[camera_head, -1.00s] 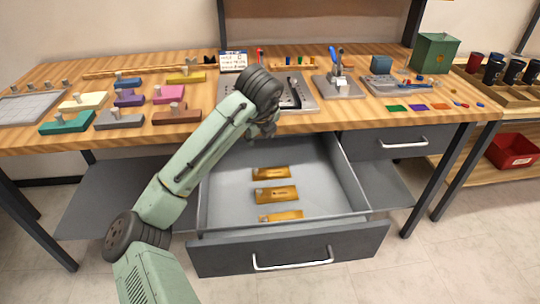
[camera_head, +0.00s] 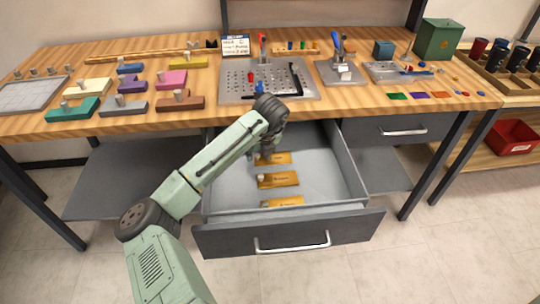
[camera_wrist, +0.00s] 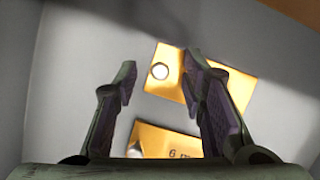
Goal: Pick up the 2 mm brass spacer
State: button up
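Three flat brass spacers lie in a row in the open grey drawer (camera_head: 235,192): a far one (camera_head: 280,158), a middle one (camera_head: 284,180) and a near one (camera_head: 284,202). My gripper (camera_head: 264,153) is low over the far spacer and partly covers it. In the wrist view my gripper (camera_wrist: 160,78) is open and empty. One spacer (camera_wrist: 232,88) with a round silver knob lies beyond and between the fingertips; the right finger hides part of it and its marking. A nearer spacer (camera_wrist: 165,143) reads "6 m", the rest being hidden. I cannot read "2 mm" anywhere.
The wooden bench top (camera_head: 215,108) overhangs the drawer's back. The drawer walls (camera_head: 345,165) stand on both sides of the spacers. On the bench are a perforated metal plate (camera_head: 235,88), coloured blocks and a green box (camera_head: 438,40).

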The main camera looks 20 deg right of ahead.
jog(key=shift+w+f, duration=0.1)
jog(key=shift+f, duration=0.1)
jog(key=shift+c, duration=0.6)
grip_shut()
